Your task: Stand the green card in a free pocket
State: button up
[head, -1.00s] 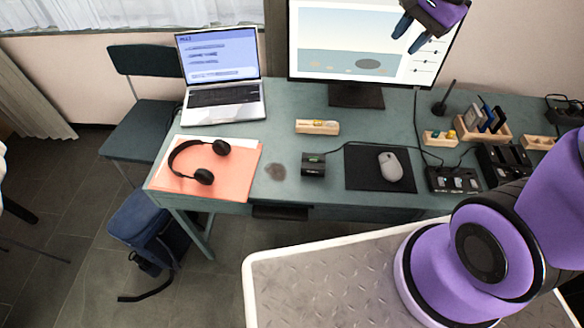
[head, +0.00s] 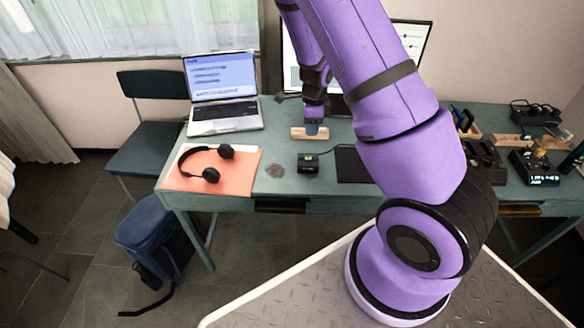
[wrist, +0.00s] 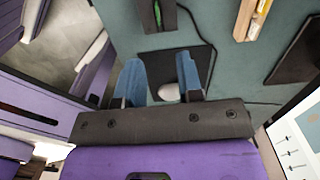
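I cannot pick out the green card for sure in either view. A wooden rack (head: 473,135) with upright blue and dark cards (head: 457,117) stands at the right of the desk. My arm partly covers it, and I cannot tell which pockets are free. My gripper (head: 312,128) overlaps a small wooden tray (head: 297,134) at mid-desk in the head view. In the wrist view my gripper's two blue fingers (wrist: 161,84) are apart with nothing held. The grey mouse (wrist: 168,92) shows beyond them, and the tray (wrist: 243,20) is at upper right.
A small black box (head: 308,163) with a green mark sits in front of the tray. A laptop (head: 225,118), an orange folder (head: 230,180) and headphones (head: 211,174) are at left. The monitor (head: 412,38) stands behind. Black devices (head: 535,168) crowd the right.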

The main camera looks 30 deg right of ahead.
aim_at(306, 156)
jog(key=f, duration=0.8)
jog(key=a+f, duration=0.1)
jog(key=f, duration=0.3)
jog(key=shift+w, duration=0.15)
grip_shut()
